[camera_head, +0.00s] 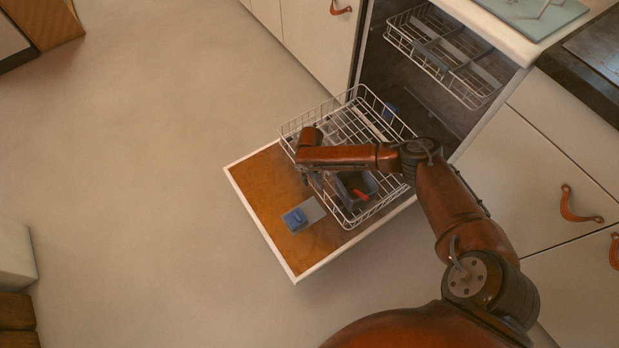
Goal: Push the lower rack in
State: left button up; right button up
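The lower rack (352,221) is a white wire basket. It stands pulled out over the lowered dishwasher door (262,190), with its far end near the opening. My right arm reaches across the rack from the right. My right gripper (308,180) is at the rack's left side, pointing down near its outer wire edge. Its fingers are small, dark and partly hidden by the arm, so I cannot tell whether they are open or touch the wire. My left gripper is not in view.
A dark grey basket with a red item (361,195) sits in the lower rack. The upper rack (447,55) is above, inside the dishwasher. A blue and grey dispenser (299,217) is on the door. Cabinets (545,180) flank the opening; the floor (150,200) at left is clear.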

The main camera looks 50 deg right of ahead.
grip_shut()
dwell(0.5)
